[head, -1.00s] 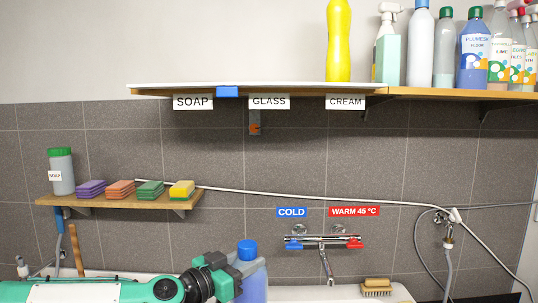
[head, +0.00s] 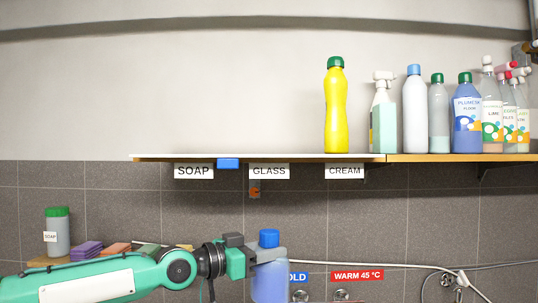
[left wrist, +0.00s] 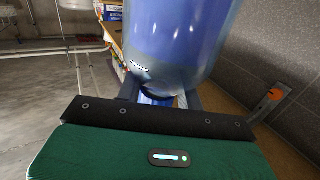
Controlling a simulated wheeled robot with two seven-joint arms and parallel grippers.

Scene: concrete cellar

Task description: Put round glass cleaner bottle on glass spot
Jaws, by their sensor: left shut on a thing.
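The round glass cleaner bottle (head: 270,283), translucent blue with a blue cap, is upright in my left gripper (head: 254,262), below the upper shelf. In the left wrist view the blue bottle (left wrist: 180,35) fills the top middle, with the gripper fingers (left wrist: 160,100) around its lower visible part. The bottle is under this label, apart from the shelf. My right gripper is not in view.
A yellow bottle (head: 336,110) stands above the CREAM label (head: 344,171). A spray bottle (head: 383,118) and several other bottles stand to its right. A blue block (head: 228,163) is at the shelf edge between SOAP and GLASS. Sponges (head: 88,250) sit on a lower shelf at left.

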